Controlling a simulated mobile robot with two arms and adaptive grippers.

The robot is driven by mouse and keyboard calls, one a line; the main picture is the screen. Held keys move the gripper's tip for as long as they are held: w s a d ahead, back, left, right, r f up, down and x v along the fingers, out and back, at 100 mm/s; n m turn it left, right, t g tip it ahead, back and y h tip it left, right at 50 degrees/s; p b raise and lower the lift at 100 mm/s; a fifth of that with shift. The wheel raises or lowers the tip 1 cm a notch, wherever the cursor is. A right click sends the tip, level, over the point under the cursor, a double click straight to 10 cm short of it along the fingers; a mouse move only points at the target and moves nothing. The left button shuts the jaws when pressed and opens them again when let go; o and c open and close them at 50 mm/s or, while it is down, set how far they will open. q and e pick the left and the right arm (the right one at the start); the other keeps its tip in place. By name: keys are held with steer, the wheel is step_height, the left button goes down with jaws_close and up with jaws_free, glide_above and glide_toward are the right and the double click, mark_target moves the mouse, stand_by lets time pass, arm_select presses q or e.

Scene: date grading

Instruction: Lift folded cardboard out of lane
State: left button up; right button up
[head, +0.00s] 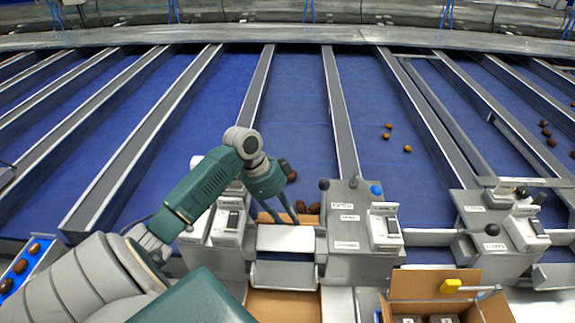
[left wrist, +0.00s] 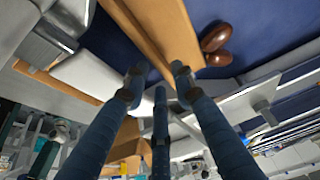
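The folded cardboard (head: 305,218) is a tan piece lying across the near end of a blue lane, at the top of a white chute. My left gripper (head: 283,217) is over it, fingers pointing down and hiding part of it. In the left wrist view the cardboard (left wrist: 150,32) is a long tan strip running diagonally beyond the fingertips. The left gripper's fingers (left wrist: 158,73) are spread apart, with nothing visibly held between them. Whether a fingertip touches the cardboard is unclear. My right gripper is not in view.
Dark dates (head: 314,208) lie in the lane just behind the cardboard; they also show in the wrist view (left wrist: 216,38). Grey control boxes (head: 346,205) flank the lane end. An open carton (head: 400,285) stands at lower right. Metal dividers (head: 342,115) separate the lanes.

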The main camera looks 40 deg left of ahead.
mark_target(291, 224)
arm_select(q)
steer(key=shift+p+x, duration=0.45)
steer(key=shift+x, duration=0.7)
steer(key=shift+d+f, duration=0.1)
steer(key=shift+f, duration=0.35)
steer(key=shift+c, duration=0.2)
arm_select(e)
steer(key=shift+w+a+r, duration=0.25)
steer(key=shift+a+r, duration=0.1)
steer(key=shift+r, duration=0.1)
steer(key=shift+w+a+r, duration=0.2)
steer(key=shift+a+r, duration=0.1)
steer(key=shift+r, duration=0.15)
arm_select(q)
jaws_close()
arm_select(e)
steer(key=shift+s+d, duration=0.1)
arm_select(q)
steer(key=shift+w+b, duration=0.2)
steer(key=shift+b, duration=0.25)
step_height(291, 224, up, 7)
steer(key=a+b, duration=0.1)
steer(key=b, duration=0.3)
steer(key=w+a+b, duration=0.7)
steer(key=w+a, duration=0.4)
steer(key=w, duration=0.4)
steer(key=shift+a, duration=0.35)
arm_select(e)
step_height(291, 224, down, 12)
